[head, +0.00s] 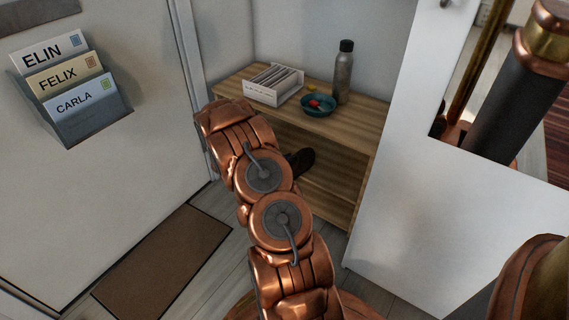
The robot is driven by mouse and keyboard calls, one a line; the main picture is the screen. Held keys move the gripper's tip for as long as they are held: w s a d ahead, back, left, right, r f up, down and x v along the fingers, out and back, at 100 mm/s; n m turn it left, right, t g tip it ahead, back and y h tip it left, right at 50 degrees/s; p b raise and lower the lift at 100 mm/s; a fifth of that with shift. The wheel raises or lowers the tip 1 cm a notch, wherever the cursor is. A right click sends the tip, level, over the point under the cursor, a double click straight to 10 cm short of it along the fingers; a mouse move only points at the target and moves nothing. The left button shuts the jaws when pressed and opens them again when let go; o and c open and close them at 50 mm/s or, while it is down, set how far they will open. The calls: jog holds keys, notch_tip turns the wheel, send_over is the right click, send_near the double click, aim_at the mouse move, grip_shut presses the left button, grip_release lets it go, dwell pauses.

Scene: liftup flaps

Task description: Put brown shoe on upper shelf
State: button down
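A wooden shelf unit stands against the back wall, with an upper shelf (345,123) and a lower shelf (330,194). A dark brown object (303,159), which looks like the end of the brown shoe, shows just right of my arm, below the upper shelf's front edge. The rest of it is hidden behind my arm, and I cannot tell whether it rests on a shelf or is held. My copper arm crosses the middle of the view in front of the unit. My gripper is hidden behind it.
On the upper shelf are a white box of papers (272,92), a teal bowl (318,111) with small colourful items, and a grey bottle (343,75). A white panel (440,215) stands right of the unit. A wall holder (92,127) with name cards and a brown mat (165,262) are left.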

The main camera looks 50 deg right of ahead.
aim_at(297, 154)
jog(key=shift+w+d+f+b, duration=0.1)
jog(key=shift+d+b, duration=0.1)
jog(key=shift+d, duration=0.9)
jog(key=shift+s+d+f+b, duration=0.15)
jog(key=shift+d+b, duration=0.1)
jog(key=shift+d, duration=0.9)
jog(key=shift+w+d+f+b, duration=0.1)
jog(key=shift+w+d+b, duration=0.1)
jog(key=shift+d, duration=0.9)
jog(key=shift+f, duration=0.5)
jog(key=c, duration=1.2)
grip_release()
jog(key=shift+c, duration=0.2)
jog(key=v, duration=1)
jog(key=shift+a+r, duration=0.1)
jog(key=shift+a, duration=0.25)
jog(key=shift+a+r, duration=0.15)
jog(key=shift+a, duration=0.45)
